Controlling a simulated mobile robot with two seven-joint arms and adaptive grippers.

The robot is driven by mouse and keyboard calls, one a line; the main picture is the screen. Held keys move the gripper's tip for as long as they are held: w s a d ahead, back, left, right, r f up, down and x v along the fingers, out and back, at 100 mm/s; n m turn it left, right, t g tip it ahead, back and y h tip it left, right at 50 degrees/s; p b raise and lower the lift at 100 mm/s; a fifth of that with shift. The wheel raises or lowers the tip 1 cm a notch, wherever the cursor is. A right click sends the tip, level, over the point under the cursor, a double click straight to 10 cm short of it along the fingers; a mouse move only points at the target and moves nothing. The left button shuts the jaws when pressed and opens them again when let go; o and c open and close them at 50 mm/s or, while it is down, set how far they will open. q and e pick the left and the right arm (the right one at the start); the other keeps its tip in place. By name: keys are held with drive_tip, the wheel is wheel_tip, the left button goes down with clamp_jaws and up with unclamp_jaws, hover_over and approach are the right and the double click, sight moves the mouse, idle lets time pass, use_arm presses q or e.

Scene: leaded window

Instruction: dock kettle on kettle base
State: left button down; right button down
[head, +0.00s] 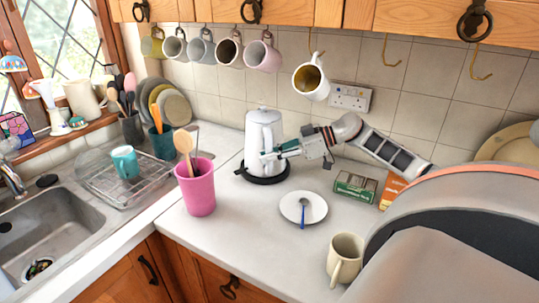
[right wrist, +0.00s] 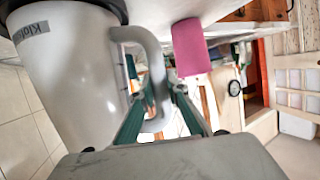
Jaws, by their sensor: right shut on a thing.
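The white kettle (head: 259,131) stands upright over the round black kettle base (head: 262,181) on the worktop. The base's dark rim shows around the kettle's bottom; I cannot tell whether the kettle is fully seated or just above it. My right gripper (head: 274,154) reaches in from the right and is shut on the kettle's handle. In the right wrist view the kettle (right wrist: 70,80) fills the left side, and its grey handle (right wrist: 152,60) passes between the green fingers of the gripper (right wrist: 158,103). My left gripper is not in view.
A pink utensil pot (head: 198,190) stands front left of the base. A white saucer (head: 303,207) with a blue spoon lies front right. A green box (head: 355,187) and a cream mug (head: 345,259) are farther right. Mugs hang above, including a white one (head: 311,80).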

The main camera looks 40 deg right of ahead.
idle(0.3)
drive_tip(key=c, duration=2.2)
unclamp_jaws()
drive_tip(key=shift+c, duration=0.2)
drive_tip(key=shift+f, duration=0.1)
drive_tip(key=shift+f, duration=0.3)
drive_tip(key=p+v, duration=0.2)
drive_tip(key=v, duration=0.9)
drive_tip(key=shift+r, duration=0.15)
